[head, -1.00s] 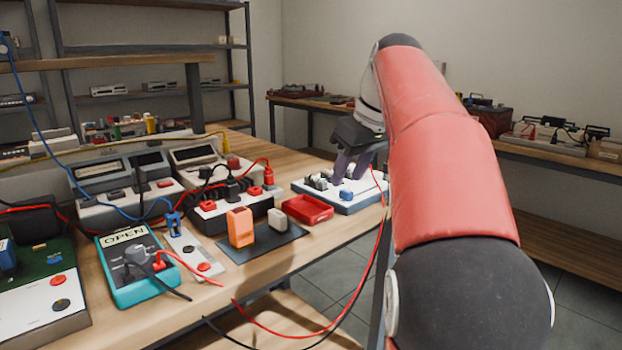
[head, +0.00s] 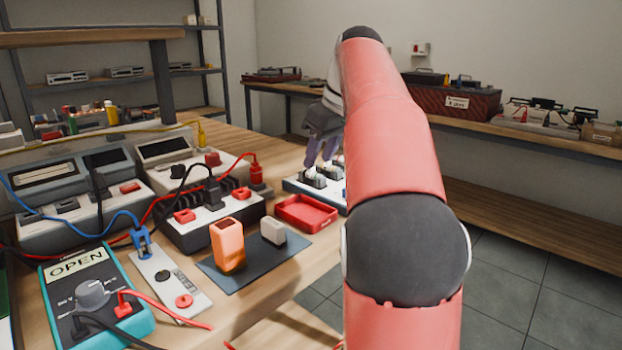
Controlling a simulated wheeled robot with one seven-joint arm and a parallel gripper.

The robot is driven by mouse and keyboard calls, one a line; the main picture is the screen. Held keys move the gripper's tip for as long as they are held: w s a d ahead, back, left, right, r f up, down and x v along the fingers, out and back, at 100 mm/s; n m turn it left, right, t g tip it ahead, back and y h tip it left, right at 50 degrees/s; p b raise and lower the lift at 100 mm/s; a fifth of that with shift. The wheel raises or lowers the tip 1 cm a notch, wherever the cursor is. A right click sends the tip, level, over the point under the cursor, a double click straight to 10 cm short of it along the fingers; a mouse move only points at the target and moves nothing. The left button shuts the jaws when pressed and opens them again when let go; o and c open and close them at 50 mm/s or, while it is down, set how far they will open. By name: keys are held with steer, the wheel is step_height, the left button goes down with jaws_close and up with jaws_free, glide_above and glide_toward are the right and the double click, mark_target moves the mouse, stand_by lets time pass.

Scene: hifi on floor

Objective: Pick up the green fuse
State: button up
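My gripper (head: 321,160) hangs over the white-and-blue fuse block (head: 297,186), fingers pointing down. The two fingers show a gap between them, with nothing visible in it. The fingertips are close above the dark holders on the block; I cannot tell whether they touch anything. My red arm hides the right part of the block. I cannot make out a green fuse in this view; it may be hidden behind the gripper or arm.
A red tray (head: 306,213) lies just in front of the block. An orange block (head: 228,245) and a pale block (head: 273,231) stand on a dark mat. A teal meter (head: 95,292), instruments and loose cables crowd the bench's left. Bare floor shows at right.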

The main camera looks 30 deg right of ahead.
mark_target(313, 172)
steer(key=x, duration=0.3)
steer(key=shift+w+f+b, duration=0.1)
steer(key=shift+f+b, duration=0.05)
steer(key=shift+b, duration=0.15)
jaws_close()
